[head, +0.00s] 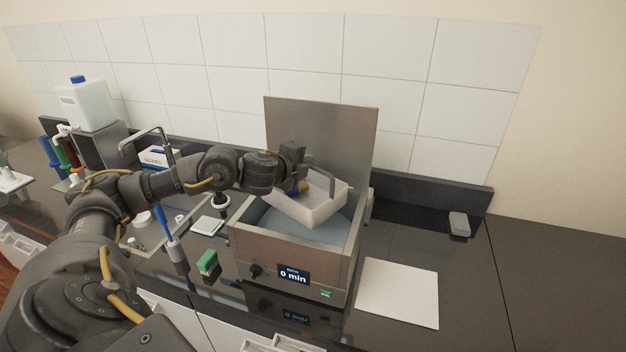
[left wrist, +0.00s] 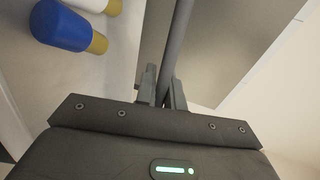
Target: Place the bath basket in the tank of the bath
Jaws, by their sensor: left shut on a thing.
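The bath basket (head: 314,207) is a light box with a grey arched handle, tilted, in the mouth of the bath in the head view. The bath (head: 290,257) is a steel box with a blue-grey surface in its tank and a display reading 0 min. Its lid (head: 322,142) stands open behind. My left gripper (head: 297,158) is over the basket. In the left wrist view its fingers (left wrist: 162,90) are closed on the grey handle (left wrist: 179,40). Blue and brass-coloured parts (left wrist: 62,25) show inside the basket. Whether the basket touches the tank bottom is hidden. My right gripper is not in view.
A white sheet (head: 398,292) lies right of the bath, and a small grey block (head: 459,224) sits farther right. A green-and-white sponge (head: 208,263) and a blue-handled brush (head: 168,232) are on the left. A sink and a white canister (head: 86,104) are farther left.

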